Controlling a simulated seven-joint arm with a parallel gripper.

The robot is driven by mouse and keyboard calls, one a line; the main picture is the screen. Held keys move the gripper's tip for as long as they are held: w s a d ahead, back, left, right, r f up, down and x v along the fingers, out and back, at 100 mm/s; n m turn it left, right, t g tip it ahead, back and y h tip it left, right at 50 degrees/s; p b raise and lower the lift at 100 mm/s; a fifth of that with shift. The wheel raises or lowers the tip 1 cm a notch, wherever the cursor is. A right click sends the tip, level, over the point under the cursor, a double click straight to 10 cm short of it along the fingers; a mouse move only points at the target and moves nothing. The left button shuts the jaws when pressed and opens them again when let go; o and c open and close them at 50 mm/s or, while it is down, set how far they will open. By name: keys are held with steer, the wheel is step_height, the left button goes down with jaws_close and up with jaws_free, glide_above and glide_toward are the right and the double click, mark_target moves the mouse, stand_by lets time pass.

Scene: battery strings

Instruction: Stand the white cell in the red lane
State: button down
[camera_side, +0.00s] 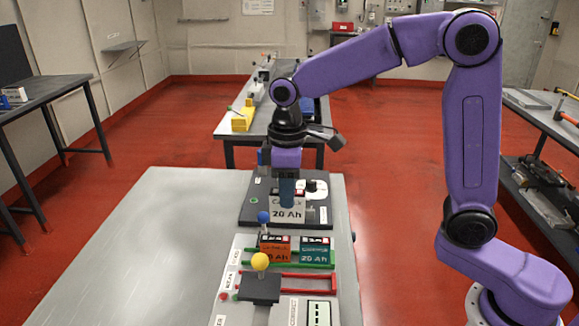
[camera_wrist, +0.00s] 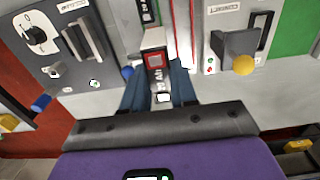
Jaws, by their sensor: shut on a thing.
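The white cell (camera_side: 288,212), marked 20 Ah, is upright in my gripper (camera_side: 287,192). My gripper is shut on it from above, in front of the black panel. Whether the cell's base is clear of the surface is hard to tell. In the wrist view the cell (camera_wrist: 155,58) shows between the blue fingers (camera_wrist: 158,88). The red lane (camera_side: 295,290) is empty where it shows, on the near side of the green lane. In the wrist view, part of the red lane (camera_wrist: 192,22) lies beyond and right of the cell.
The green lane (camera_side: 325,265) holds an orange cell (camera_side: 274,249) and a teal cell (camera_side: 317,251). A blue-knobbed lever (camera_side: 263,217) and a yellow-knobbed lever (camera_side: 260,262) stick up beside the lanes. The black panel (camera_side: 255,212) carries a dial. The grey table (camera_side: 150,240) is bare at left.

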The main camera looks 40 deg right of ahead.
steer(key=s+a+f, duration=0.2)
steer(key=s+f, duration=0.2)
steer(key=f, duration=0.1)
steer(key=shift+s+a+f, duration=0.15)
steer(key=shift+s+a, duration=0.2)
steer(key=shift+a, duration=0.05)
steer(key=shift+f, duration=4.3)
steer(key=shift+f, duration=0.2)
steer(key=c, duration=0.8)
jaws_free()
step_height(320, 180, up, 17)
steer(key=shift+r, duration=0.2)
